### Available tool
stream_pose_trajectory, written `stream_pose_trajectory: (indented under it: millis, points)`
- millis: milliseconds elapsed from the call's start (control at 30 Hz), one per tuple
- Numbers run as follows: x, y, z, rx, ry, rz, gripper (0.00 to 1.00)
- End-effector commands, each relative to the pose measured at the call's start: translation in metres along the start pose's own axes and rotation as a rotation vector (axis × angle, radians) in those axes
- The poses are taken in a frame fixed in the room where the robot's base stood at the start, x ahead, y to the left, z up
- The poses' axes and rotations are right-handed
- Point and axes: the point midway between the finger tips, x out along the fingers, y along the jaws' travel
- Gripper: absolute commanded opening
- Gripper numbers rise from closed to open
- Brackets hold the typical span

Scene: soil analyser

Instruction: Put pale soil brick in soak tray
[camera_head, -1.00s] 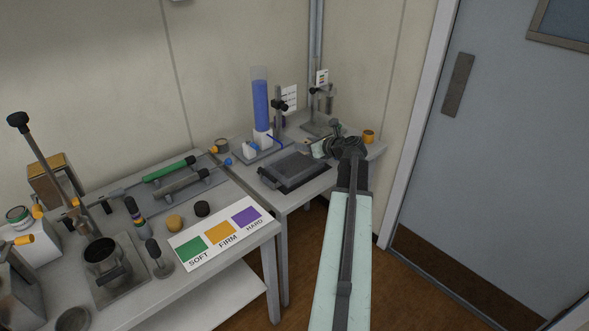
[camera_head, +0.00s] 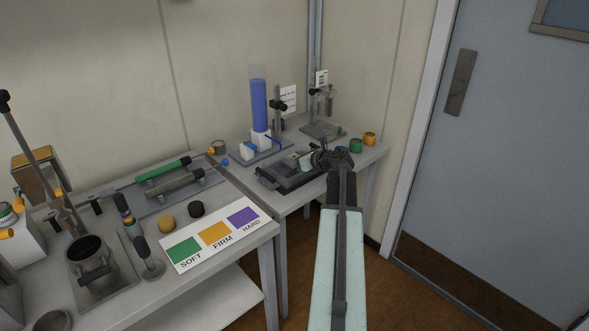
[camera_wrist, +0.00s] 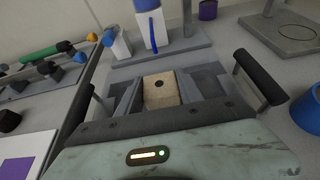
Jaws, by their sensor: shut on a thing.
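In the head view my gripper (camera_head: 308,160) is over the right part of the dark soak tray (camera_head: 268,180), and the brick is mostly hidden there. In the wrist view, dark handle bars stand at left and right of the jaws. I cannot tell whether the brick touches the tray floor.
A blue column device (camera_head: 259,105) stands behind the tray, and a metal stand (camera_head: 325,115) is at the back right. The left bench holds a colour card (camera_head: 215,235) and several tools.

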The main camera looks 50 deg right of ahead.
Motion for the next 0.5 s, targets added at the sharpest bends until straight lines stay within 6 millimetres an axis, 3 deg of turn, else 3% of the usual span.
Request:
stream_pose_trajectory:
  millis: [33, 100, 467, 500]
  points:
    - [0.0071, 0.0001, -0.0167, 0.000, 0.000, 0.000, 0.00]
    - [0.0105, 0.0002, -0.0247, 0.000, 0.000, 0.000, 0.00]
    - [0.0107, 0.0007, -0.0246, 0.000, 0.000, 0.001, 0.00]
    - [0.0108, 0.0007, -0.0248, 0.000, 0.000, 0.001, 0.46]
